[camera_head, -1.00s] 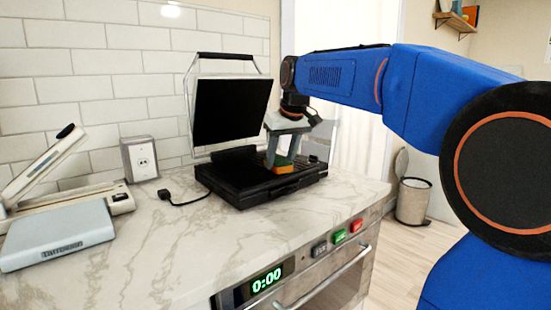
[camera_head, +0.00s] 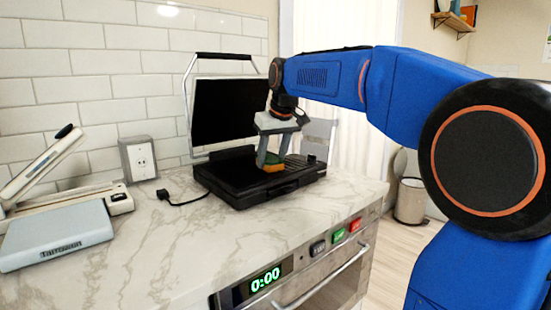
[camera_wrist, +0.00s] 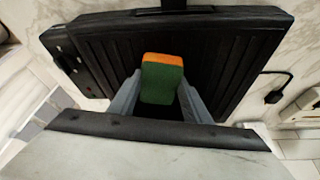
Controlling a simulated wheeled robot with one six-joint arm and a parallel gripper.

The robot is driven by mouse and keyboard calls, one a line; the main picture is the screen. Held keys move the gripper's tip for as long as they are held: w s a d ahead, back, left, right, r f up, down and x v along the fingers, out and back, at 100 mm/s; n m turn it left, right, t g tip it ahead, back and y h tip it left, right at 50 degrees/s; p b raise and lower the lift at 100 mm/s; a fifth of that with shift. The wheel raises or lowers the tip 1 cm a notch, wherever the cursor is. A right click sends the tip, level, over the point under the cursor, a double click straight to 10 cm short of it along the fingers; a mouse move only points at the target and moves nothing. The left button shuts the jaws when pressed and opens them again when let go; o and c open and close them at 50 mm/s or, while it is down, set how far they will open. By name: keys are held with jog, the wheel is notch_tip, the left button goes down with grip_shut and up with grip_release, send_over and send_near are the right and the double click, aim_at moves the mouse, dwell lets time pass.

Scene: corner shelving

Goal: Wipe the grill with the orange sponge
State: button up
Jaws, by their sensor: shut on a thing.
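The black grill (camera_head: 240,193) stands on the marble counter with its lid (camera_head: 228,110) raised. My gripper (camera_head: 269,164) points down over the right part of the grill's lower plate. It is shut on the sponge (camera_head: 272,168), which is orange with a green side and sits low at the plate. In the wrist view the sponge (camera_wrist: 162,80) is between the two grey fingers, over the ribbed plate of the grill (camera_wrist: 225,50). Whether the sponge touches the plate is hard to tell.
A power plug and cord (camera_head: 165,194) lie left of the grill. A grey device (camera_head: 58,238) is at the counter's left. An oven with a handle (camera_head: 325,275) is below the front edge.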

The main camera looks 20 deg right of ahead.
jog(key=shift+w+a+f, duration=0.1)
jog(key=shift+w+a, duration=0.4)
jog(key=shift+w, duration=0.25)
jog(key=shift+w+a+f, duration=0.1)
jog(key=shift+w+a, duration=0.4)
jog(key=shift+w, duration=0.25)
jog(key=shift+w+a, duration=0.5)
jog(key=shift+w, duration=0.25)
jog(key=shift+w+a+r, duration=0.1)
jog(key=shift+w+a, duration=0.35)
jog(key=shift+w, duration=0.25)
jog(key=shift+w+a+r, duration=0.1)
jog(key=shift+w+a, duration=0.4)
jog(key=shift+w, duration=0.25)
jog(key=shift+w+a+r, duration=0.1)
jog(key=shift+w+a, duration=0.35)
jog(key=shift+w, duration=0.25)
notch_tip(320, 180, up, 6)
jog(key=shift+r, duration=0.15)
jog(key=shift+r, duration=1.35)
